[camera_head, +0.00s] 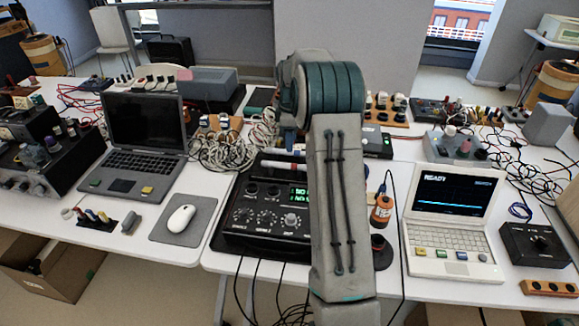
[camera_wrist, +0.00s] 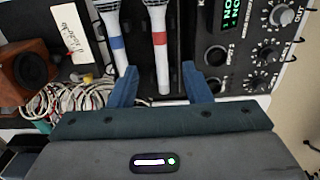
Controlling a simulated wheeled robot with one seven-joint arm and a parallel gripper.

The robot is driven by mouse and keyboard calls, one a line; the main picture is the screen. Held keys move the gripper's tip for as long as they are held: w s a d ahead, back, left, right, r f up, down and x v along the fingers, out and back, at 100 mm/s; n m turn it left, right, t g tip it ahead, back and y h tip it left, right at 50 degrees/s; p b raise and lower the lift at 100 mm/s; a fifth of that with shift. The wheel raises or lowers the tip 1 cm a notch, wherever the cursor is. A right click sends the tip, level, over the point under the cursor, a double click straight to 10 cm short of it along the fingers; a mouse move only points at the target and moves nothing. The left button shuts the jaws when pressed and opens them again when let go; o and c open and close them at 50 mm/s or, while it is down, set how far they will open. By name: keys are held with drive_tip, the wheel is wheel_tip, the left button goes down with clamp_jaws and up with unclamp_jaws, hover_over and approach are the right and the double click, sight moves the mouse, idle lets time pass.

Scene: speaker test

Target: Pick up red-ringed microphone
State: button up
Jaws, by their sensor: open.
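The red-ringed microphone (camera_wrist: 161,55) has a white handle with a red band and lies in a dark tray in the wrist view. My gripper (camera_wrist: 160,69) is open, and its blue fingers appear on either side of this handle, with gaps between. I cannot tell how far above it they are. A similar blue-ringed microphone (camera_wrist: 118,45) lies beside it to the left, close to the left finger.
A black mixer (camera_head: 268,216) with knobs and a green display adjoins the microphones; it also shows in the wrist view (camera_wrist: 245,50). Tangled white cables (camera_head: 232,150) lie to the left. A laptop (camera_head: 140,135) and a white computer (camera_head: 450,225) flank the area. Free room is scarce.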

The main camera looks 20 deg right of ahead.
sight(290, 166)
wheel_tip(290, 166, down, 10)
drive_tip(key=shift+d+r+p, duration=0.1)
drive_tip(key=shift+d+p, duration=0.05)
drive_tip(key=shift+p, duration=0.55)
clamp_jaws()
